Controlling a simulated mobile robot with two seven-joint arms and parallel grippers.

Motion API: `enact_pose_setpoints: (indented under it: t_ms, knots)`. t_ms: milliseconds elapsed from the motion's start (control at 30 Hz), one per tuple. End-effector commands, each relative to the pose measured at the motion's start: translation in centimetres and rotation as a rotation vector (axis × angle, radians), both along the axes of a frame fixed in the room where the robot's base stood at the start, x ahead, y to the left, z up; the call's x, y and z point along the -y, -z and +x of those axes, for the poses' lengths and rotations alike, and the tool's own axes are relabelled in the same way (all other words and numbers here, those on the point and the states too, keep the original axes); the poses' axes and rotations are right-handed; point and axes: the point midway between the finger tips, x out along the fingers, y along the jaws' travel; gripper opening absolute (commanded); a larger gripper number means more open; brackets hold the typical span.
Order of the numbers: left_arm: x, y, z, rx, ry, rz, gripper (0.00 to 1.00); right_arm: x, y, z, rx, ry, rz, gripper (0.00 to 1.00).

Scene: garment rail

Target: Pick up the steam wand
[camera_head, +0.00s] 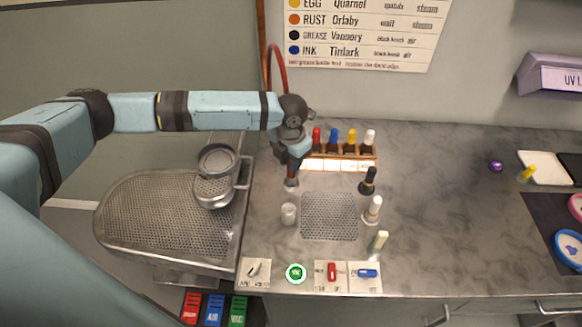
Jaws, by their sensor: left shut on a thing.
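My left arm reaches in from the left, and its gripper (292,165) points down over the worktop, just left of the bottle rack. It is shut on a slim upright thing with a brown upper part and a pale metal tip, which I take to be the steam wand (291,184). The gripper hides its upper part. A red-brown hose (273,65) hangs behind the gripper; its lower end is hidden. I cannot tell whether the tip touches the worktop. My right gripper is not in view.
A rack (341,164) holds several colour-capped bottles. A black-topped bottle (369,181), white-topped bottle (373,209) and small cup (288,214) stand around a perforated plate (329,216). A mesh board (165,215) with a round metal piece (215,176) is left. The worktop's right middle is mostly clear.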

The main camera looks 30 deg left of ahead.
Motion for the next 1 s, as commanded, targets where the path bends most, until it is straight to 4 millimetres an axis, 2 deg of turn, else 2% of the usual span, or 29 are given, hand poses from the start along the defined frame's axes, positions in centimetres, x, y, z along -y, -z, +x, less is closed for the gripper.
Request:
enact_pose_setpoints:
  t_ms: [167,367,533,800,1000]
  knots:
    - [0.0,-0.5,0.1,0.002,0.000,0.000,0.00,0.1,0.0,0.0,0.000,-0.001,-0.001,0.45]
    - [0.0,-2.6,0.1,0.003,0.001,-0.001,0.00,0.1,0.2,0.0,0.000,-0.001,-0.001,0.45]
    - [0.0,-6.3,0.1,0.005,0.001,-0.001,0.00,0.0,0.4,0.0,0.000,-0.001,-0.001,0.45]
    - [0.0,-13.3,0.1,0.005,0.001,-0.002,0.00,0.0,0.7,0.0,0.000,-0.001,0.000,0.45]
    - [0.0,-17.2,0.1,0.004,0.000,-0.002,0.00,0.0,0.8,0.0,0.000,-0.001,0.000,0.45]
